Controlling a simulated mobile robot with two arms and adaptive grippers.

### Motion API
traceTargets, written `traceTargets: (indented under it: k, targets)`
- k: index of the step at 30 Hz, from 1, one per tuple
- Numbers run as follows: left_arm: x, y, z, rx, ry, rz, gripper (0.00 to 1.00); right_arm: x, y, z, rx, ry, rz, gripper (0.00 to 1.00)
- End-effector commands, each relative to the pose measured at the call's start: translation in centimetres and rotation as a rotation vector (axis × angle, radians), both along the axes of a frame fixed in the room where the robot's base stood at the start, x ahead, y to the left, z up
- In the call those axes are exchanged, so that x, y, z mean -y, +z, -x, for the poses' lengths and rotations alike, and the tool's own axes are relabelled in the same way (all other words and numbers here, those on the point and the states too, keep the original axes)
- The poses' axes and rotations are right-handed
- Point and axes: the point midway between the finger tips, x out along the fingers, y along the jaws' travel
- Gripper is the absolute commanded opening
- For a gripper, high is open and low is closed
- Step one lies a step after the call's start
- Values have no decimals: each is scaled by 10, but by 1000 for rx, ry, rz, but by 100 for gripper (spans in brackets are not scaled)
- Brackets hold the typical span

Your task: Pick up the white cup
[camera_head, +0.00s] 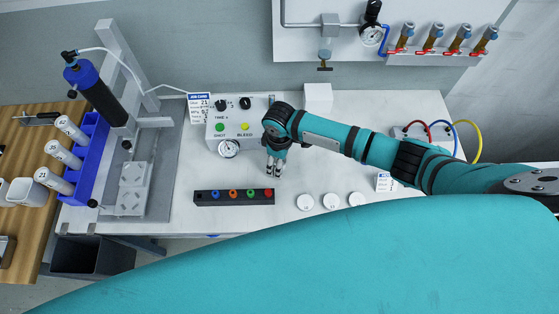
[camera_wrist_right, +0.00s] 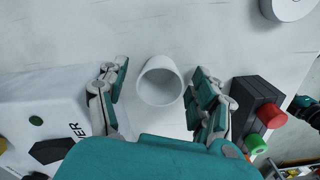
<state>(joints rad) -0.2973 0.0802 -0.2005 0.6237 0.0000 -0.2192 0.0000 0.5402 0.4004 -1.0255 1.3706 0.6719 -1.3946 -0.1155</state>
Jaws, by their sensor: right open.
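The white cup (camera_wrist_right: 160,88) shows in the right wrist view, with its round rim visible, on the white bench top. My right gripper (camera_wrist_right: 160,68) is open, with one finger on each side of the cup and a visible gap on both sides. In the head view my right gripper (camera_head: 276,166) points down over the bench, beside the control box. I cannot make out the cup in the head view; the gripper seems to hide it. My left gripper is not in view.
A white control box (camera_head: 240,125) with dials stands left of the gripper. A black strip (camera_head: 234,198) with coloured knobs lies in front. Several white round pieces (camera_head: 331,201) lie to the right. A blue rack (camera_head: 88,160) with white bottles is far left.

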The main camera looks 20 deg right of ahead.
Motion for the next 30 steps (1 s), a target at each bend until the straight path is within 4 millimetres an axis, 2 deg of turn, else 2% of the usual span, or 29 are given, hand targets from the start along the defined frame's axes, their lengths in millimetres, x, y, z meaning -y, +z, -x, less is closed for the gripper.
traceTargets:
  k: [8,18,26,30]
  targets:
    - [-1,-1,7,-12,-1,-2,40,0,-4,0,0,1,0,65]
    - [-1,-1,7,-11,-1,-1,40,0,-3,0,0,0,0,21]
    - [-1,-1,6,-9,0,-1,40,0,-3,0,1,0,0,21]
    - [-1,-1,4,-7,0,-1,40,0,9,-1,3,1,-2,21]
